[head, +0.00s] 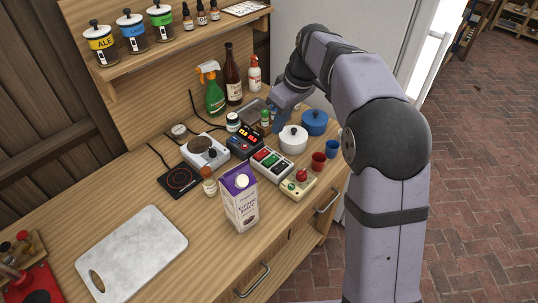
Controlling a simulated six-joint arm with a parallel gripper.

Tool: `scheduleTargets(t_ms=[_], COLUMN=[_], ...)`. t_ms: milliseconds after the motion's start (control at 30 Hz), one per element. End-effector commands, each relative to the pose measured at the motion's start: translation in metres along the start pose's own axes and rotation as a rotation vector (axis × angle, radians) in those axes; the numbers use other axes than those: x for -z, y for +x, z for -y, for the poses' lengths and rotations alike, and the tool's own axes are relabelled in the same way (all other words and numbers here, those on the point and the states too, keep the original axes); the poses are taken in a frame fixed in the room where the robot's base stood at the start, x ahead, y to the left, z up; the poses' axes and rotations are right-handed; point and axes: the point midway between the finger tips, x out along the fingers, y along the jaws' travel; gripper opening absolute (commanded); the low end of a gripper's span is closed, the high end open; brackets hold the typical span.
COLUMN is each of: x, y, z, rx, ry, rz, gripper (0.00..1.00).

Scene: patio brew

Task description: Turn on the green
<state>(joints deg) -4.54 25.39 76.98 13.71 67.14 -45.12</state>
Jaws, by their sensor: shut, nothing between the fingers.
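A white switch box (271,167) with a row of coloured switches, green and red among them, lies on the wooden counter. My gripper (277,127) is shut and empty, pointing down over the back of the counter, behind the switch box and left of the white pot. It looks apart from the switches. Its fingertips are small and partly hard to make out.
A black unit with red digits (244,141) stands left of the box. A white pot (293,139), a blue pot (314,122), a cream box with a red knob (298,184), red cup (318,161) and juice carton (239,199) surround it. A marble board (132,254) lies front left.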

Motion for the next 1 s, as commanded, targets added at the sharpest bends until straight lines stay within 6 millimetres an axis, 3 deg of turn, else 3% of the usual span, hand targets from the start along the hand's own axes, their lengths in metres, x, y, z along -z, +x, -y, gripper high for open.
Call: scheduleTargets(t_ms=[367,1000], x=[0.000,-0.004], y=[0.009,0.109], z=[0.000,0.001], rx=[0.000,0.001], ry=[0.001,0.003], rz=[0.001,0.003], gripper=[0.00,0.00])
